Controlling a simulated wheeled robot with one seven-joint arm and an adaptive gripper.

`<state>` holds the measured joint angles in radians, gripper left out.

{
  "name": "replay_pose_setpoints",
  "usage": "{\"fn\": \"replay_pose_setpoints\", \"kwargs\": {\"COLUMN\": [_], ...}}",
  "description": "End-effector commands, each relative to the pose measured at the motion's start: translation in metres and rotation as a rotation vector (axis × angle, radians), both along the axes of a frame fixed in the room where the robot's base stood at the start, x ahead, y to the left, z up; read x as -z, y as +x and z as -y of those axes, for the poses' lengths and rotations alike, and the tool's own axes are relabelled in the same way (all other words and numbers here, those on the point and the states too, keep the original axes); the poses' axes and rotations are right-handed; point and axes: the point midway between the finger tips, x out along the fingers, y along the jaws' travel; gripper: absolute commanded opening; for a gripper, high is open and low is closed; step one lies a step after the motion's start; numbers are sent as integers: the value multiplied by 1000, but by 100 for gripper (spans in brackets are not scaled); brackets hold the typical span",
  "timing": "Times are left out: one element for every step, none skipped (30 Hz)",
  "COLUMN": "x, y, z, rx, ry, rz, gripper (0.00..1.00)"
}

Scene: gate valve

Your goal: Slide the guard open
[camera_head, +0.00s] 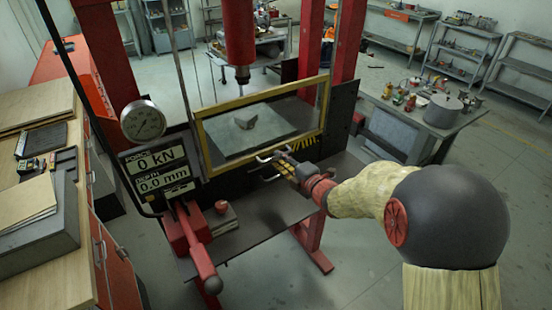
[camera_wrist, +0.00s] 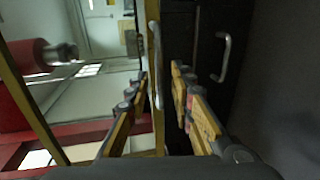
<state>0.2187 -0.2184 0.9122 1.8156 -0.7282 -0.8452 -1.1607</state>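The guard is a clear panel in a yellow frame (camera_head: 202,150), standing across the front of the press. In the wrist view, its yellow frame edge (camera_wrist: 157,130) runs up the middle, with a silver bar handle (camera_wrist: 155,65) beside it. My gripper (camera_head: 272,165) is at the guard's lower edge in the head view. In the wrist view, my gripper (camera_wrist: 158,78) is open, with a finger on each side of the handle. Gaps show between the handle and both fingers. A grey block (camera_head: 245,119) shows behind the panel.
A second silver handle (camera_wrist: 224,58) sits on the dark panel to the right in the wrist view. The red press ram (camera_head: 239,35) hangs behind the guard. A dial gauge (camera_head: 143,121) and force display (camera_head: 155,170) stand left, above a red lever (camera_head: 203,255).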

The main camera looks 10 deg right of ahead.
Motion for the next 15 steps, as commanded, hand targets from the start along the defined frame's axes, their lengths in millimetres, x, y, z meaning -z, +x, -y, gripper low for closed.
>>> {"fn": "replay_pose_setpoints", "kwargs": {"x": [3,3,5,5,5,5,6,7,7,7,7,7,7,6,6], "y": [7,11,15,18,21,24,25,26,28,28,29,29,29,29,29], "z": [-4,-5,-6,-6,-7,-8,-9,-9,-10,-10,-10,-10,-10,-10,-10], "rx": [-3,-2,-1,-1,0,0,-1,-1,-1,0,0,0,0,0,0], "ry": [0,-1,0,0,0,0,0,0,0,0,0,0,0,1,1], "rz": [-1,-1,-2,-1,-1,0,-1,-1,-1,-1,-1,-1,-1,-1,-1], "gripper": [24,24,24,24,24,24,24,24,24,24,24,24,24,24,24]}}
